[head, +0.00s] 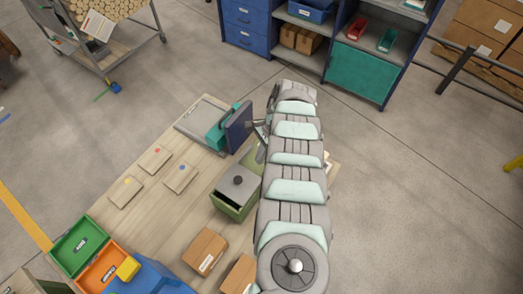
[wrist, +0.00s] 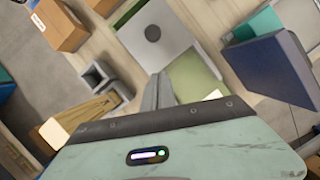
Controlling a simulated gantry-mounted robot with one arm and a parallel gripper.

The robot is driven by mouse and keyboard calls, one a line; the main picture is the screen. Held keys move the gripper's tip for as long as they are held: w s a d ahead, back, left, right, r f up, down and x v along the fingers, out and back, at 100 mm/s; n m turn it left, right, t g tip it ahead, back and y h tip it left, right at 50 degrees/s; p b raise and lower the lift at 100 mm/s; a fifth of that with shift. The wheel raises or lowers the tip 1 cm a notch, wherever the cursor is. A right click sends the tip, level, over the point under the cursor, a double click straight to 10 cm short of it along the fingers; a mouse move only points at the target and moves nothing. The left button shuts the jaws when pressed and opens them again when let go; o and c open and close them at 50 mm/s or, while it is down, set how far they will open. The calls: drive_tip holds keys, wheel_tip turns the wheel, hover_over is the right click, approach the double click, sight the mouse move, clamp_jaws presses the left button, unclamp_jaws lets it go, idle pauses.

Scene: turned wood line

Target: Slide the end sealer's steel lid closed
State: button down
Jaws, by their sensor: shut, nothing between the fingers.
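The end sealer is a green box (head: 232,207) on the wooden table, with a grey steel lid (head: 240,186) that has a dark round knob (head: 238,180). In the wrist view the lid (wrist: 168,20) leaves part of the pale green box (wrist: 192,75) uncovered, so it stands partly open. My gripper (wrist: 160,76) is shut and empty. Its fingertips are by the lid's edge, near the uncovered part; I cannot tell whether they touch. In the head view my arm hides most of the gripper.
A dark blue screen (head: 239,127) with a teal back stands beside the sealer. Cardboard boxes (head: 205,250) sit at the front. Wooden plates (head: 181,177) lie to the left, and green (head: 82,245) and orange (head: 103,268) bins stand at lower left. The table's middle is clear.

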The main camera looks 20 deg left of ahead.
drive_tip(key=b, duration=0.1)
hover_over(247, 179)
drive_tip(key=w+d, duration=0.3)
wheel_tip(247, 179, down, 6)
drive_tip(key=shift+r, duration=0.15)
drive_tip(key=p, duration=0.1)
drive_tip(key=s+a+p, duration=0.1)
drive_tip(key=shift+s+a+r+p, duration=0.2)
drive_tip(key=shift+s+r+p, duration=0.1)
drive_tip(key=shift+r+p, duration=0.1)
drive_tip(key=shift+s+a+f, duration=0.15)
drive_tip(key=shift+a+f, duration=0.1)
drive_tip(key=shift+a, duration=0.05)
drive_tip(key=shift+s+a+f+p, duration=0.2)
drive_tip(key=shift+s+a+p, duration=0.2)
drive_tip(key=shift+a, duration=0.05)
drive_tip(key=shift+s, duration=0.15)
